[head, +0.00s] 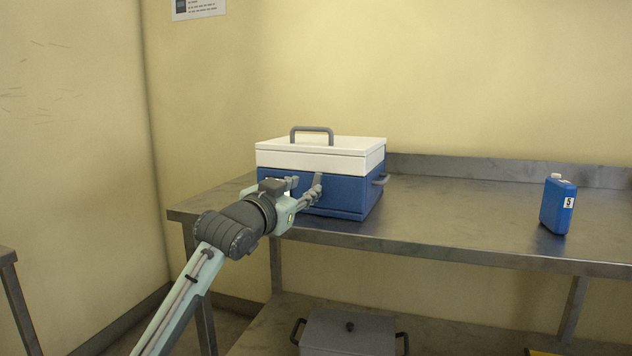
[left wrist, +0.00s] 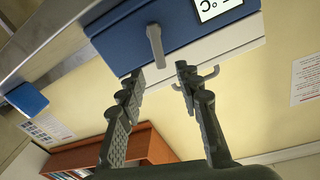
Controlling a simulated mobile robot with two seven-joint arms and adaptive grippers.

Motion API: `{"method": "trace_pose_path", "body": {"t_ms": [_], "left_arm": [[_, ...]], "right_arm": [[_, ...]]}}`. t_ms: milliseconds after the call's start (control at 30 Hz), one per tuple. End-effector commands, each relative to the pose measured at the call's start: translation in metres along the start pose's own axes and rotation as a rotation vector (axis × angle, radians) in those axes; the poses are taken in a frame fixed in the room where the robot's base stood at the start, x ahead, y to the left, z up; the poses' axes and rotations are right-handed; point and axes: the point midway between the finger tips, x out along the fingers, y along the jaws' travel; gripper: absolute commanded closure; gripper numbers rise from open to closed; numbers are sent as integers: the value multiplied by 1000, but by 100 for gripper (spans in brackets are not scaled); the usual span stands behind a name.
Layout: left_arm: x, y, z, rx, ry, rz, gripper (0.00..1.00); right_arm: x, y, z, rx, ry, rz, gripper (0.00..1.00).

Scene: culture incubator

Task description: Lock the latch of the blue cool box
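The blue cool box (head: 340,194) stands on the steel table with its white lid (head: 310,158) down. A grey latch (left wrist: 156,46) sticks out from its front at the seam between blue body and white lid in the left wrist view, where the box appears upside down. I cannot tell whether the latch is fastened. My left gripper (head: 306,188) is at the box front in the head view. In the left wrist view its fingers (left wrist: 158,72) are apart, with nothing between the tips, and the latch lies just beyond them. My right gripper is not in view.
The steel table (head: 460,211) is clear right of the box up to a blue bottle (head: 558,204). A grey lid handle (head: 311,130) and a side handle (head: 381,180) stick out from the box. A grey lidded container (head: 348,335) stands on the lower shelf.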

Motion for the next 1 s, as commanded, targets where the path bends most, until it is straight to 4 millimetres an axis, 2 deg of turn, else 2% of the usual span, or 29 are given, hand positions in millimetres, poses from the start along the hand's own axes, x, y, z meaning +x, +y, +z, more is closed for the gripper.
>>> {"method": "trace_pose_path", "body": {"t_ms": [100, 300, 467, 700, 1000], "left_arm": [[21, 1, 0, -1, -2, 1, 66], [48, 0, 0, 1, -1, 1, 66], [58, 0, 0, 1, 0, 1, 66], [58, 1, 0, 1, 0, 1, 66], [58, 0, 0, 1, -1, 1, 100]], "right_arm": [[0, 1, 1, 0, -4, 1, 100], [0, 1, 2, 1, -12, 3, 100], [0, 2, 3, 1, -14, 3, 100], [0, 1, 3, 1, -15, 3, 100], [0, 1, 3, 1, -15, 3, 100]]}}
